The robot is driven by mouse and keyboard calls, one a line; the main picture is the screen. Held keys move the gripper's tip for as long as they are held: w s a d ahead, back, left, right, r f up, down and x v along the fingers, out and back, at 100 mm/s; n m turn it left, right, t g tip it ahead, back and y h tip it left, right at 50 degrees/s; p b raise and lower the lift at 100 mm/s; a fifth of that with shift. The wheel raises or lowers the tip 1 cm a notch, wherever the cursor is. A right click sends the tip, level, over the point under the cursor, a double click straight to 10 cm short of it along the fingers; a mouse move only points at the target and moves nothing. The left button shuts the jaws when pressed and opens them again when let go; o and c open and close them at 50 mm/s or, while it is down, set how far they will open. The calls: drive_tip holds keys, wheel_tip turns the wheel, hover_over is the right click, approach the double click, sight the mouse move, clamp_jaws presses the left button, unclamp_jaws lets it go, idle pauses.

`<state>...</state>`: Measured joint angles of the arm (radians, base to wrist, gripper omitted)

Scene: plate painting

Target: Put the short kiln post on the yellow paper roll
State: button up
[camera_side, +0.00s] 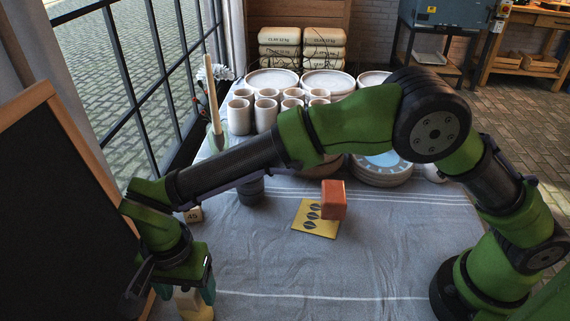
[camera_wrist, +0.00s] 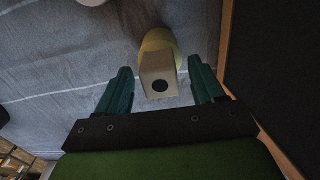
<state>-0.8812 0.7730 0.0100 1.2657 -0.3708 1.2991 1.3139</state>
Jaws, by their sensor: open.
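The short kiln post (camera_wrist: 158,72), a beige square block with a dark round hole in its end, shows between my open fingers in the wrist view. The yellow paper roll (camera_wrist: 157,41) is directly beyond it, its pale yellow side partly hidden by the post. In the side view the post (camera_side: 187,299) appears to stand upright on the yellow roll (camera_side: 201,313) at the bottom left, partly cut by the frame edge. My gripper (camera_wrist: 160,84) is open around the post, with visible gaps on both sides; it also shows in the side view (camera_side: 184,292).
A framed blackboard (camera_side: 60,200) stands close left of my gripper. A block marked 45 (camera_side: 194,214) and a dark cup (camera_side: 251,192) are behind. Cups and plates (camera_side: 382,175) fill the back. The front middle cloth is clear.

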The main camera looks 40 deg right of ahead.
drive_tip(key=shift+r, duration=0.15)
wheel_tip(320, 180, up, 12)
drive_tip(key=w+d+r+n+t+y, duration=0.1)
drive_tip(key=d+r, duration=0.2)
drive_tip(key=d, duration=0.3)
drive_tip(key=w+d+r, duration=0.2)
drive_tip(key=d+r, duration=0.1)
drive_tip(key=d, duration=0.3)
drive_tip(key=s+d+r+n+t+y, duration=0.1)
drive_tip(key=s+d+r+t, duration=0.15)
drive_tip(key=d, duration=0.65)
drive_tip(key=s+d+r+n+t+y, duration=0.1)
drive_tip(key=s+d, duration=0.2)
drive_tip(key=d, duration=0.5)
drive_tip(key=s+d+f+n+t+h, duration=0.1)
drive_tip(key=s+d+f+n+t, duration=0.1)
drive_tip(key=s+d+f, duration=0.2)
drive_tip(key=s+d, duration=0.3)
drive_tip(key=d, duration=0.1)
drive_tip(key=shift+d+f+t, duration=0.3)
drive_tip(key=shift+f+t, duration=0.05)
drive_tip(key=shift+o, duration=0.3)
